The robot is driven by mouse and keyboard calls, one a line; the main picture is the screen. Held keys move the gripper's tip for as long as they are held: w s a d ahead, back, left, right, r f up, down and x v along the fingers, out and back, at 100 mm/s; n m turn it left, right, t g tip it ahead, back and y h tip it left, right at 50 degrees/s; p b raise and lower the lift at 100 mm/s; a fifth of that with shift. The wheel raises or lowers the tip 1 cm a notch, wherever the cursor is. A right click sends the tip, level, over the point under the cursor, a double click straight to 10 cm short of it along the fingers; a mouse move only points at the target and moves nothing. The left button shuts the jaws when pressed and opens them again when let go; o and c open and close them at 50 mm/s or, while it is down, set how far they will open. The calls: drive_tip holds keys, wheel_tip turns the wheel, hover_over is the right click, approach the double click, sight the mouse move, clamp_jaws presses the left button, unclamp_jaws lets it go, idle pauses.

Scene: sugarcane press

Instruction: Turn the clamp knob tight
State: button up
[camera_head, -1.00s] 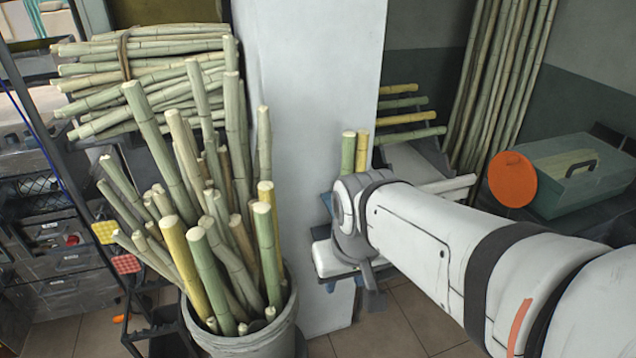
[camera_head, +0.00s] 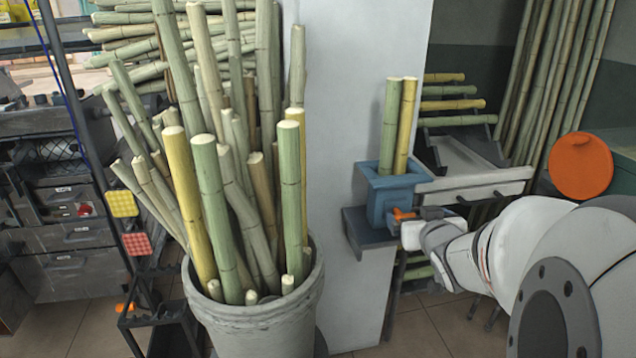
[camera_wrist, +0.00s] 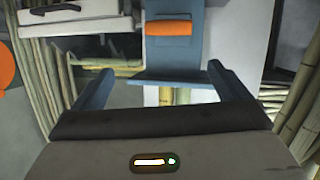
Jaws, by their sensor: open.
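The orange clamp knob (camera_head: 403,214) sits on the front of the blue clamp (camera_head: 385,200), which is fixed on a dark bracket against the white pillar. Two upright cane pieces (camera_head: 399,125), one green and one yellow, stand in the clamp. In the wrist view, the orange knob (camera_wrist: 169,28) lies crosswise on the blue clamp body (camera_wrist: 174,62), above the fingertips in the picture. My gripper (camera_wrist: 160,70) is open, with its two fingers spread apart and no thing gripped. In the head view, my gripper is beside the knob, its fingers small and partly hidden.
A grey bucket (camera_head: 255,316) full of canes stands left of the pillar (camera_head: 345,120). A sloped rack (camera_head: 470,165) with canes is behind the clamp. An orange disc (camera_head: 580,166) is at the right. Tall canes lean at the back right.

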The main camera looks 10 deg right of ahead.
drive_tip(key=t+y+b, duration=0.2)
drive_tip(key=b, duration=0.2)
approach(402, 215)
drive_tip(key=w+d+f, duration=0.1)
drive_tip(key=w+f, duration=0.1)
drive_tip(key=w, duration=0.1)
drive_tip(key=n+t+y+b, duration=0.1)
drive_tip(key=t+b, duration=0.1)
drive_tip(key=b, duration=0.1)
drive_tip(key=shift+w+a+f+b, duration=0.1)
drive_tip(key=shift+w+b, duration=0.35)
drive_tip(key=shift+w, duration=1.3)
drive_tip(key=shift+w+a+f+b, duration=0.1)
drive_tip(key=shift+w+b, duration=0.35)
drive_tip(key=shift+w, duration=1.35)
drive_tip(key=shift+c, duration=0.5)
